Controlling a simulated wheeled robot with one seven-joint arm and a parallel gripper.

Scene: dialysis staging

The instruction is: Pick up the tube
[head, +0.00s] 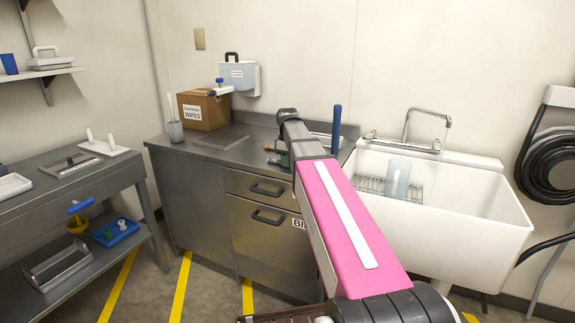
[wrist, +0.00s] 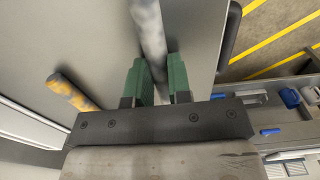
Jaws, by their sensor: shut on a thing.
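A mottled grey tube (wrist: 148,28) runs between the two green fingers of my gripper (wrist: 161,78) in the wrist view. The fingers are shut on it near its lower visible end, and its other end runs out of the top of the picture. In the head view my gripper (head: 281,159) is over the steel counter, largely hidden by my arm, and I cannot make out the tube there.
A yellow and grey rod (wrist: 73,91) lies left of my gripper in the wrist view. A blue upright cylinder (head: 336,130) and a white sink (head: 470,225) are to the right.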

